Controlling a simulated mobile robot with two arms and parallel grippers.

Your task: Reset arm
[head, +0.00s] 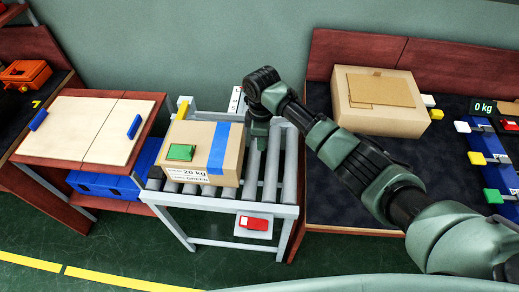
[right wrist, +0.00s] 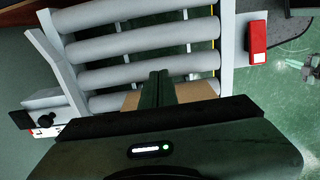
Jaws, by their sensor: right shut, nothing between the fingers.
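My right arm reaches in from the right in the head view. Its gripper (head: 258,128) points down over the roller conveyor (head: 278,165), just right of a cardboard box (head: 228,168). In the right wrist view the fingers (right wrist: 160,88) are shut together with nothing between them. Part of the box (right wrist: 195,91) shows behind them there, mostly hidden by the gripper body. I cannot tell whether the gripper touches the box. My left gripper is not in view.
A red switch (head: 254,223) sits at the conveyor's front. A wooden table with pale panels (head: 75,125) and a blue crate (head: 105,186) stand left. Right, a dark bench (head: 340,195) holds another cardboard box (head: 378,100) and a scale display (head: 483,107).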

